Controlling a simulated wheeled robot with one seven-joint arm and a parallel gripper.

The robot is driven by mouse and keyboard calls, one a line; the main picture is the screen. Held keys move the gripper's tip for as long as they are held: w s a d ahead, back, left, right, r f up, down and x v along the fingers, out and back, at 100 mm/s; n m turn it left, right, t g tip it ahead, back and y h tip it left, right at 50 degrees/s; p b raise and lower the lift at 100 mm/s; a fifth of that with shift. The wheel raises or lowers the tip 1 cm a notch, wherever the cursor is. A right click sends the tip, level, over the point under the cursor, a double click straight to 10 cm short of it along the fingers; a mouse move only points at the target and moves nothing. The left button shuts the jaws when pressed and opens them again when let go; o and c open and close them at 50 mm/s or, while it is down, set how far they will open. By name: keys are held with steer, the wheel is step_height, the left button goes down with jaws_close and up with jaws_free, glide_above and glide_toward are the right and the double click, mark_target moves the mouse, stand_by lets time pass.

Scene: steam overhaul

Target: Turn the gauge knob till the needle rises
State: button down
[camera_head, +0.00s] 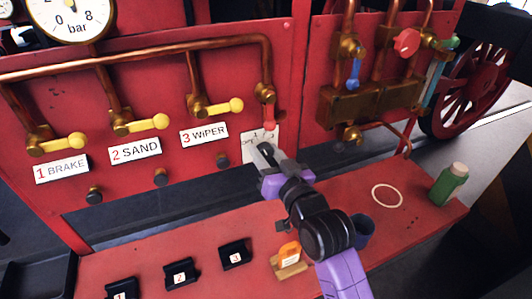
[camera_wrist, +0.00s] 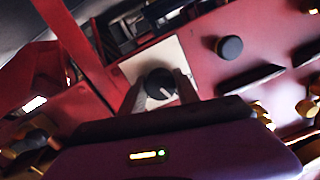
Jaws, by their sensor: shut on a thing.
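The gauge (camera_head: 71,17) is at the top left of the head view. It is a white dial marked bar, cut off by the picture's top edge. A short dark part of its needle shows near the centre; its full reading cannot be told. The knob is black and round in the wrist view (camera_wrist: 160,82), on a pale plate (camera_wrist: 134,68). In the head view this marked plate (camera_head: 249,142) sits on the red panel below a red-handled valve. My gripper (camera_wrist: 162,90) is shut on the knob, a finger on either side. In the head view the gripper (camera_head: 267,152) hides most of the knob.
Yellow levers (camera_head: 219,108) on copper pipes are left of the plate, above labels for brake, sand and wiper. The red shelf below holds black numbered holders (camera_head: 180,273), an orange item (camera_head: 289,254), a blue cup (camera_head: 364,229), a pale ring (camera_head: 387,195) and a green bottle (camera_head: 449,184).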

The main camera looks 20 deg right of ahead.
steer(key=c, duration=0.9)
jaws_free()
steer(key=shift+s, duration=0.1)
steer(key=s+b, duration=0.1)
steer(key=s, duration=0.6)
steer(key=shift+s+d+r, duration=0.15)
steer(key=shift+s+r, duration=0.05)
steer(key=shift+s, duration=0.1)
